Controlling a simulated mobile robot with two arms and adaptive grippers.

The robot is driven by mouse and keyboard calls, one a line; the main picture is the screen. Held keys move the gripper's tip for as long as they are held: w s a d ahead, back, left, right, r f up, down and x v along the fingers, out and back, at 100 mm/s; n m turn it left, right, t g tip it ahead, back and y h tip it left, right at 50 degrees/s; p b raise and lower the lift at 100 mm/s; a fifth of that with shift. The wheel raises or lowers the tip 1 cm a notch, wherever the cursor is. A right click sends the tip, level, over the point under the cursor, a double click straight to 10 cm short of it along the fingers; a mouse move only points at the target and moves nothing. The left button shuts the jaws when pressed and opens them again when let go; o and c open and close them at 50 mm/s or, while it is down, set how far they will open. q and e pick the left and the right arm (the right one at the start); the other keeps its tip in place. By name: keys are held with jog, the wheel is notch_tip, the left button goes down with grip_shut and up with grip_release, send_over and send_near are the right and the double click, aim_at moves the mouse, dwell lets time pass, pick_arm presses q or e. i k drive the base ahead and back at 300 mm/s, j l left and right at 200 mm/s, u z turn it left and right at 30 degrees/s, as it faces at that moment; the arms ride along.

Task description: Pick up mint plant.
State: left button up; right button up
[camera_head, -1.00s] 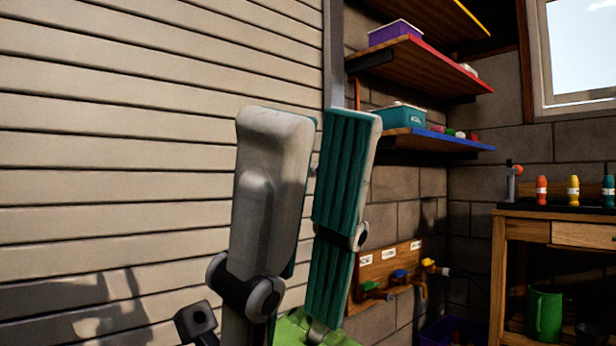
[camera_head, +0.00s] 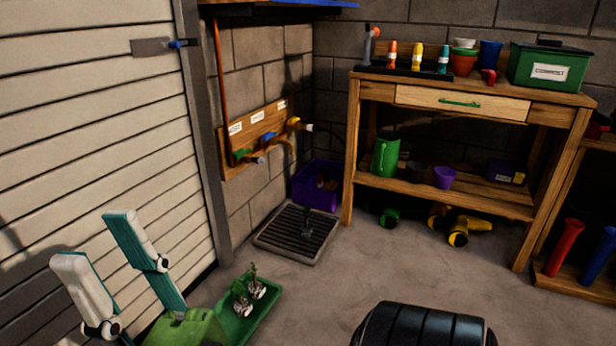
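Two small leafy plants stand close together in a green tray (camera_head: 266,316) at the lower left. One plant (camera_head: 242,304) is nearer and the other (camera_head: 257,287) is just behind it to the right; both have whitish bases. I cannot tell which is the mint plant. The gripper is not touching the plants. My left gripper is not in view.
A slatted wall (camera_head: 100,110) stands close behind the gripper. A floor grate (camera_head: 297,233) and a purple bin (camera_head: 318,186) lie beyond the tray. A wooden workbench (camera_head: 440,189) stands at the back right. The concrete floor between is mostly clear.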

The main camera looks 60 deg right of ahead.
aim_at(305, 229)
jog(key=k+z, duration=0.15)
jog(key=z, duration=1.75)
